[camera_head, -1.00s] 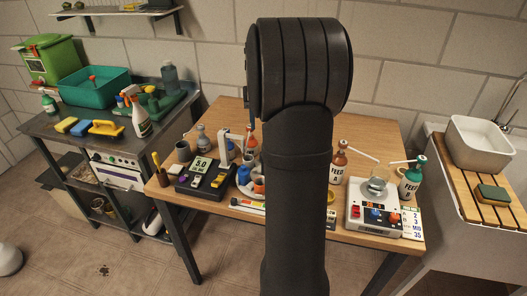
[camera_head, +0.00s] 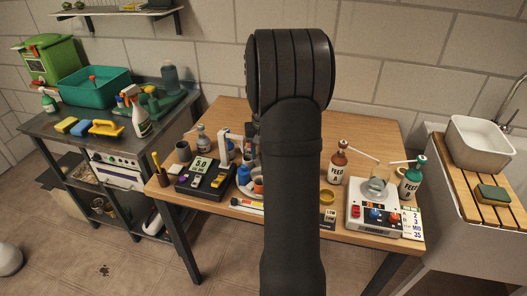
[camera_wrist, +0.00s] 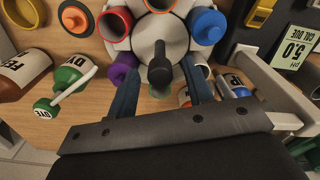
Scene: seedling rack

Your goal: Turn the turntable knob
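The turntable (camera_wrist: 142,48) is a pale round disc at the top middle of the wrist view, with coloured cups around it. Its black knob (camera_wrist: 160,66) stands up from the middle of the disc. My gripper (camera_wrist: 160,72) is open, with one blue-grey finger on each side of the knob. Gaps show between the knob and both fingers, and I cannot tell their exact height against it. In the head view my arm hides the knob and most of the turntable; only a few cups at its left edge show, including a blue one (camera_head: 243,174).
A black meter reading 5.0 (camera_head: 203,180) stands left. In the wrist view, a white frame (camera_wrist: 265,80) is close to my right finger.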

